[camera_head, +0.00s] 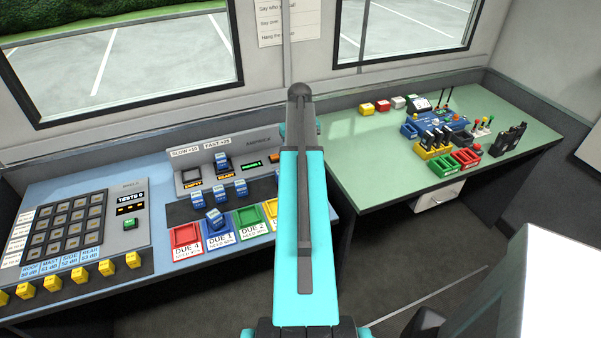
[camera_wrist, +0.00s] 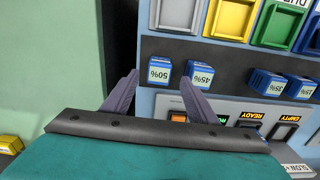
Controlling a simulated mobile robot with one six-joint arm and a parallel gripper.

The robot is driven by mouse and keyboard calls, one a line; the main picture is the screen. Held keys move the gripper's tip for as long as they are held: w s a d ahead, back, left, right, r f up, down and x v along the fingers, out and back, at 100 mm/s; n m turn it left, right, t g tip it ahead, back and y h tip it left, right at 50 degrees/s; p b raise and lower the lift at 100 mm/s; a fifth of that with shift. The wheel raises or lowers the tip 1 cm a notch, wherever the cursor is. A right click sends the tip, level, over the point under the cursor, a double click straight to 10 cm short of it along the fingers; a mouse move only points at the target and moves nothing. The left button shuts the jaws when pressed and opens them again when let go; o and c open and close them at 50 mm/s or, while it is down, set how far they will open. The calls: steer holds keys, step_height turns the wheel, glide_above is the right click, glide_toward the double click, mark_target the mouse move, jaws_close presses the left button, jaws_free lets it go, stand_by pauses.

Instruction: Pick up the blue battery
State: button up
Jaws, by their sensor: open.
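Several blue batteries with white percent labels show in both views. In the wrist view one blue battery (camera_wrist: 159,71) reads 50% and stands just past my left fingertip, between the two finger lines. Another blue battery (camera_wrist: 201,74), reading 45%, is just beyond the right fingertip. More blue batteries, (camera_wrist: 265,82) and (camera_wrist: 301,88), stand to the right. My gripper (camera_wrist: 159,77) is open, with nothing held between its fingers. In the head view blue batteries (camera_head: 215,218) and (camera_head: 197,200) stand left of my arm, which hides my gripper there.
Coloured trays, among them a red one (camera_head: 187,236) and a blue one (camera_head: 219,228), line the front of the blue desk (camera_head: 170,272). A charger panel (camera_head: 190,178) stands behind the batteries.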

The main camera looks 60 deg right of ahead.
steer(key=shift+d+f+p, duration=0.15)
steer(key=shift+f+p, duration=0.85)
steer(key=shift+f, duration=1.4)
steer(key=shift+c, duration=0.4)
steer(key=c, duration=1.2)
steer(key=shift+o, duration=0.2)
steer(key=shift+r, duration=0.1)
